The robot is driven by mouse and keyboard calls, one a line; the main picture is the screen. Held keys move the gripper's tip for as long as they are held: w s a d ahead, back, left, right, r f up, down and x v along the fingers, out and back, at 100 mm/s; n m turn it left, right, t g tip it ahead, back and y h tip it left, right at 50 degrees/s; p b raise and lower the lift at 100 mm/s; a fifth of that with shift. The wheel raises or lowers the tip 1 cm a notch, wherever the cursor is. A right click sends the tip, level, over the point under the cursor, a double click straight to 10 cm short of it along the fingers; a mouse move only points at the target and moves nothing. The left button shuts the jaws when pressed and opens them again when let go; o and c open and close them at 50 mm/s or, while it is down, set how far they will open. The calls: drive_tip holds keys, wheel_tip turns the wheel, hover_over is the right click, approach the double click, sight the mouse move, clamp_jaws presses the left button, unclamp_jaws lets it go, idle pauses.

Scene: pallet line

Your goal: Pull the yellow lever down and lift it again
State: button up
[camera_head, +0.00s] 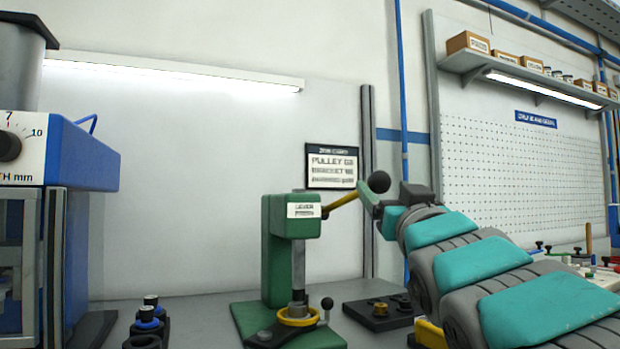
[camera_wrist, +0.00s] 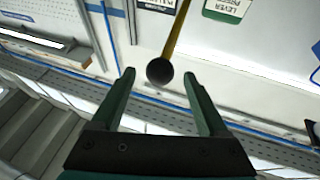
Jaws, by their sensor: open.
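The yellow lever (camera_head: 341,201) juts up and to the right from the head of the green lever press (camera_head: 277,238) and ends in a black ball knob (camera_head: 379,181). My gripper (camera_head: 370,196) is at the knob end of the lever, at the end of my arm coming from the right. In the wrist view the lever (camera_wrist: 178,32) comes in from the top, and its knob (camera_wrist: 159,71) lies between the two green fingers of my gripper (camera_wrist: 160,82), near their tips. The fingers are apart, with a gap on each side of the knob.
A blue machine (camera_head: 88,155) with a dial stands at the left. Dark fixtures with small parts (camera_head: 381,312) sit on the bench (camera_head: 210,305) around the press. A sign (camera_head: 332,166) hangs behind the lever, beside a grey post (camera_head: 367,130). The air above the press is free.

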drive_tip(key=x, duration=0.6)
drive_tip(key=shift+w+r+p, duration=0.1)
drive_tip(key=shift+w+p, duration=0.15)
drive_tip(key=shift+p, duration=0.05)
clamp_jaws()
idle(0.4)
idle(0.8)
